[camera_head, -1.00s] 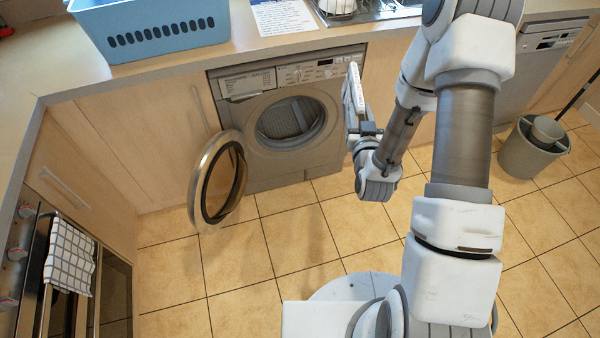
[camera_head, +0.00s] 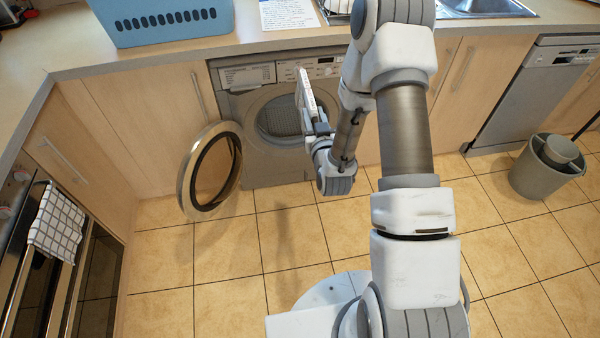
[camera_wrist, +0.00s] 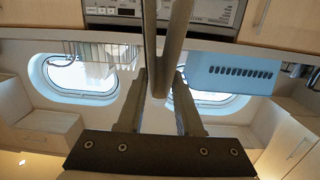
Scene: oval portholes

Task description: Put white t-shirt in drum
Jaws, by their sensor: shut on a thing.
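My gripper (camera_head: 318,128) is in front of the washing machine, at the right part of its round opening in the head view. It is shut on a thin, pale, upright thing (camera_head: 307,95), seen nearly edge-on, which I take to be the white t-shirt. In the wrist view my gripper (camera_wrist: 160,85) pinches it, and it looks like a dark narrow strip (camera_wrist: 173,45). The machine's drum (camera_head: 280,118) is open, partly hidden behind the gripper, and looks empty where visible. The round door (camera_head: 233,170) stands swung open to the left.
A blue basket (camera_head: 165,22) stands on the worktop (camera_head: 60,45) above. A checked towel (camera_head: 55,222) hangs at the oven on the left. A grey bucket (camera_head: 540,175) stands on the right. The tiled floor before the machine is clear.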

